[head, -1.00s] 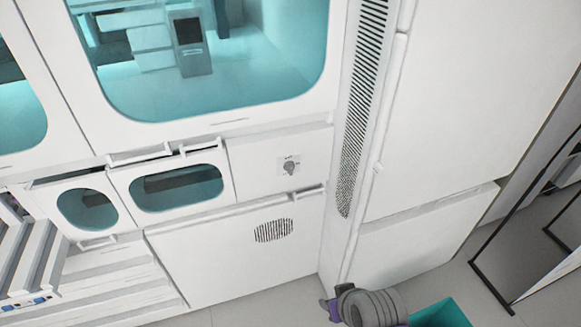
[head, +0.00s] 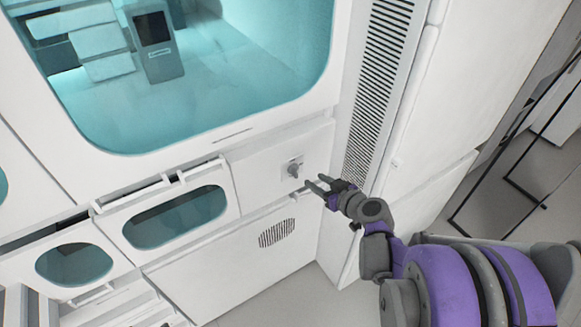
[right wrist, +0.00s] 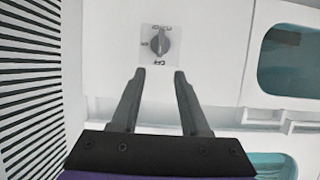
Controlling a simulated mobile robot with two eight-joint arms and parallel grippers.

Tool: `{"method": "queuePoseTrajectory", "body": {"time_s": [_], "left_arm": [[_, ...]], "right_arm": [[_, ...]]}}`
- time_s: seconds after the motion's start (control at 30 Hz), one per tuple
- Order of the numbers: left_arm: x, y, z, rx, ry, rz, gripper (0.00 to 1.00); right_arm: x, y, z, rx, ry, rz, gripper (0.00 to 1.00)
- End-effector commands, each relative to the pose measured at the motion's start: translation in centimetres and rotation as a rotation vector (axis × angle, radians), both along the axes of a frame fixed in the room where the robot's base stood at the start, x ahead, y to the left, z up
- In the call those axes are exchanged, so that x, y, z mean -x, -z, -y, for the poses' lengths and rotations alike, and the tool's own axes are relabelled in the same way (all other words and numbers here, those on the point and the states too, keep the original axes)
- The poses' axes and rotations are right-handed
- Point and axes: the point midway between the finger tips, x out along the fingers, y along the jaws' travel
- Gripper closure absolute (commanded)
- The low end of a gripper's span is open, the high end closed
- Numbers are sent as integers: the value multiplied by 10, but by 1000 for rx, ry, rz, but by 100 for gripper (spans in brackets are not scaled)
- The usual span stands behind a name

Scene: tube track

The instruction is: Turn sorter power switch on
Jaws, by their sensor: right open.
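The sorter power switch (head: 293,169) is a small grey rotary knob on a light square plate, set in the white front panel. In the right wrist view the knob (right wrist: 161,43) stands just beyond the fingertips, roughly between them, with markings around it, one reading "OFF". My right gripper (head: 314,181) is open and empty, its two fingers pointing at the switch from the right, apparently without touching it. In the right wrist view the open fingers (right wrist: 160,75) show clear space between them. My left gripper is out of view.
A vented white column (head: 378,90) stands right of the switch panel. A large window (head: 210,80) lies above it, and a small windowed door (head: 178,217) lies to its left.

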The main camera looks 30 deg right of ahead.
Motion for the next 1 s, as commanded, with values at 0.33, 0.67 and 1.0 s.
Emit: {"method": "queuePoseTrajectory", "body": {"time_s": [0.33,0.67,1.0], "left_arm": [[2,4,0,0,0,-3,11],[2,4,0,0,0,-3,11],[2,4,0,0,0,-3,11]], "right_arm": [[-55,24,-6,0,-4,-2,55],[-92,39,-9,0,-2,-3,55],[-96,41,-9,0,-1,-3,55]]}}
